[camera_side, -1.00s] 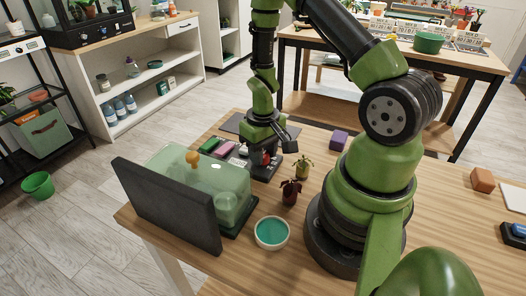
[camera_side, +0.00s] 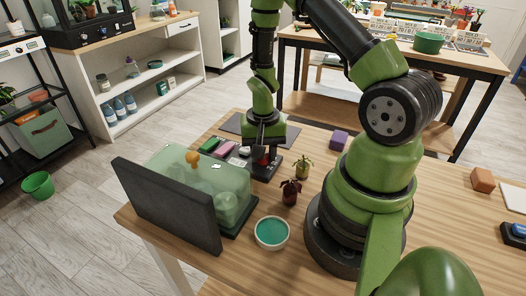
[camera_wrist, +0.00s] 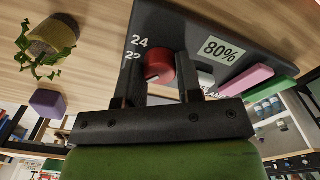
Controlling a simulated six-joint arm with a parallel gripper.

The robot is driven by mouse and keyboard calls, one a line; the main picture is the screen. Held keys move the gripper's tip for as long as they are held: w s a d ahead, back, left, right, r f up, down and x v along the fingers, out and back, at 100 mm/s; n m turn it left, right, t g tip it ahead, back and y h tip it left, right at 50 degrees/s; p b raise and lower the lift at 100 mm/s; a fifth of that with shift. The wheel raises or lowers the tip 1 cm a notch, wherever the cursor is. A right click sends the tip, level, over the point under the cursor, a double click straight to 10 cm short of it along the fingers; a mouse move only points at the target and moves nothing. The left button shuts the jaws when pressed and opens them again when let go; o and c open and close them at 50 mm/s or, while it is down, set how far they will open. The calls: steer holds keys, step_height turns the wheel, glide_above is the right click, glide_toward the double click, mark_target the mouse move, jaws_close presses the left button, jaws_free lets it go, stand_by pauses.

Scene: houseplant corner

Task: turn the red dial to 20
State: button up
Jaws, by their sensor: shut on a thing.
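The red dial (camera_wrist: 160,68) sits on a dark panel (camera_wrist: 190,28). In the wrist view the numbers 24 and 22 show beside it, and a pale mark shows on the dial. My gripper (camera_wrist: 159,78) is shut on the dial, one finger on each side of it. In the side view my gripper (camera_side: 264,152) points down over the panel, and only a little of the dial shows between the fingers. The 20 mark is not visible; the gripper hides part of the scale.

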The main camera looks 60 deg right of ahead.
steer(key=shift+m, duration=0.4)
